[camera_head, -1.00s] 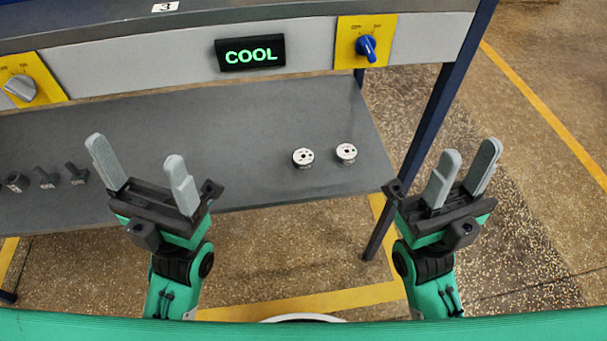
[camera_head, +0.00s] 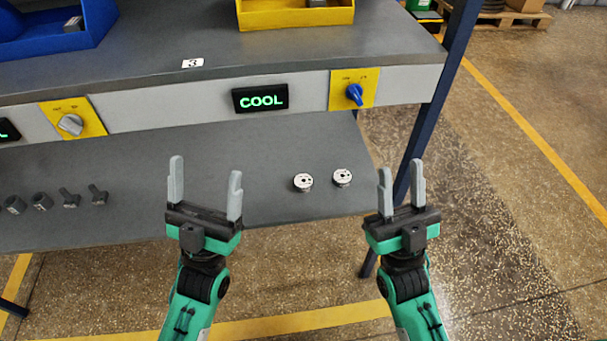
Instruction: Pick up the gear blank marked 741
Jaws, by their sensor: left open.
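Two small round pale metal parts lie side by side on the grey lower shelf, a left one (camera_head: 303,182) and a right one (camera_head: 342,177). They look like gear blanks, but their markings are too small to read, so I cannot tell which is 741. My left gripper (camera_head: 206,168) is open and empty, its fingers pointing up in the picture, to the left of both parts. My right gripper (camera_head: 402,170) is open and empty, with a narrower gap, to the right of both parts. Neither gripper touches a part.
Several dark bolts and nuts (camera_head: 70,198) lie on the shelf (camera_head: 140,220) at left. Above is a bench top with a blue bin (camera_head: 60,38) and a yellow bin (camera_head: 295,15). Its front carries a COOL display (camera_head: 260,98) and knobs. A blue leg (camera_head: 440,110) stands at right.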

